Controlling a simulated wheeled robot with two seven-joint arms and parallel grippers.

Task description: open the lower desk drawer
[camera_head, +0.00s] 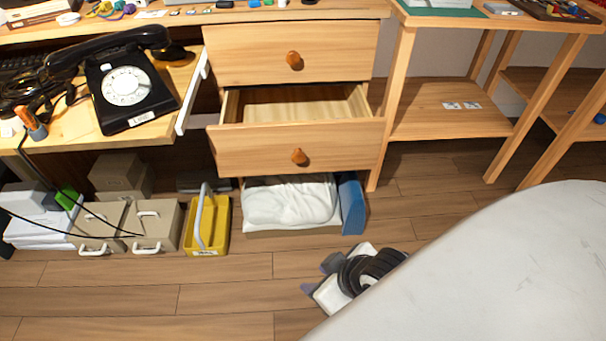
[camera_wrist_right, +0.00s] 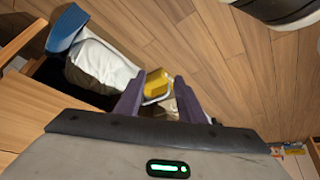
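The lower desk drawer (camera_head: 295,148) is pulled out, and its bare wooden inside shows in the head view. Its front has a round brown knob (camera_head: 299,157). The upper drawer (camera_head: 290,55) above it is shut. My right gripper (camera_head: 319,275) is below and in front of the lower drawer, over the floor and clear of the knob. In the right wrist view its two dark fingers (camera_wrist_right: 160,82) stand apart with nothing held between them. My left gripper is in neither view.
A white bag (camera_head: 290,203) and a blue object (camera_head: 351,206) lie beneath the drawer. A yellow caddy (camera_head: 207,225) and beige boxes (camera_head: 155,222) stand left of them. A black dial phone (camera_head: 130,90) sits on the desk. Floor in front is mostly clear.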

